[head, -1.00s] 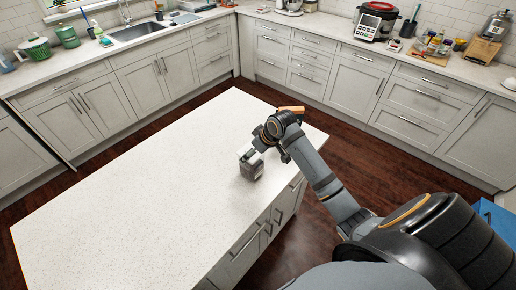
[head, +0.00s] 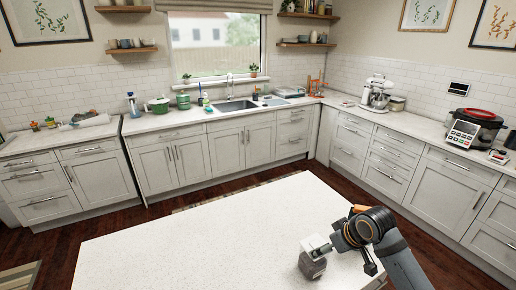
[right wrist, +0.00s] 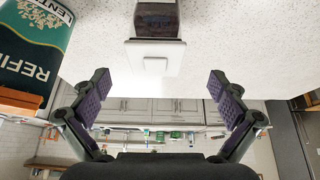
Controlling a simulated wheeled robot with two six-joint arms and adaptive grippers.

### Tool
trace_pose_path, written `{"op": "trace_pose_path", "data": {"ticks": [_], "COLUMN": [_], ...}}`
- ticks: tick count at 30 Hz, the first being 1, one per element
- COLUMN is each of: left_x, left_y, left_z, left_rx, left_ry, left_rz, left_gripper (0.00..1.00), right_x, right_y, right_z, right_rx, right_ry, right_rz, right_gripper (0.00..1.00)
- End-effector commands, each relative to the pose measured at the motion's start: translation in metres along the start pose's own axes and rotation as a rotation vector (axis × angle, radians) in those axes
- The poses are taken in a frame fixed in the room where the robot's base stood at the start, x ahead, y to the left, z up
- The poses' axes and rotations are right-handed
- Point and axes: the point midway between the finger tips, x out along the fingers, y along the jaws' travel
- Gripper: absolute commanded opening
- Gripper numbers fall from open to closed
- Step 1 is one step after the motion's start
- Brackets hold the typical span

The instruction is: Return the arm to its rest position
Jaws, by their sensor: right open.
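My right gripper (right wrist: 158,88) is open in the right wrist view, its two purple-padded fingers wide apart with nothing between them. A dark container with a white square lid (right wrist: 156,58) stands on the white island top, just beyond the fingertips. In the head view my right gripper (head: 334,243) is beside this container (head: 312,266); I cannot tell whether they touch. My left gripper is not in view.
A green refill pack (right wrist: 38,45) is close at the left of the right wrist view. An orange item (head: 358,208) shows behind the right gripper in the head view. The rest of the island top (head: 210,235) is bare. Counters with a sink (head: 236,105) line the walls.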

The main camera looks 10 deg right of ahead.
Motion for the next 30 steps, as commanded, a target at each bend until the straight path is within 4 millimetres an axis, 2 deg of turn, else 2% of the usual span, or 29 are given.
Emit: {"op": "trace_pose_path", "data": {"ticks": [3, 8, 15, 20, 21, 26, 30], "left_x": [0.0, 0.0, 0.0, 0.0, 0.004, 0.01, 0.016], "left_y": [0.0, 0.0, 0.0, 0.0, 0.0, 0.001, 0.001], "left_z": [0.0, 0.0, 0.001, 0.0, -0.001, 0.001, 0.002], "left_rx": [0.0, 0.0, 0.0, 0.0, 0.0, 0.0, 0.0], "left_ry": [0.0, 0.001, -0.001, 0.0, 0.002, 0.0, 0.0], "left_rz": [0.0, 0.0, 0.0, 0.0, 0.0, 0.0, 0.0], "left_gripper": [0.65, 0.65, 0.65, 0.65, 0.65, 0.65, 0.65], "right_x": [0.02, 0.027, 0.014, -0.004, 0.017, 0.069, 0.118], "right_y": [-0.033, -0.068, -0.094, -0.102, -0.098, -0.091, -0.086], "right_z": [0.043, 0.1, 0.164, 0.201, 0.203, 0.223, 0.249], "right_rx": [0.018, 0.067, 0.154, 0.218, 0.214, 0.217, 0.223], "right_ry": [-0.041, -0.088, -0.15, -0.195, -0.198, -0.216, -0.236], "right_rz": [0.008, 0.053, 0.13, 0.193, 0.192, 0.189, 0.186], "right_gripper": [0.98, 0.98, 0.98, 0.98, 0.98, 0.98, 0.98]}}
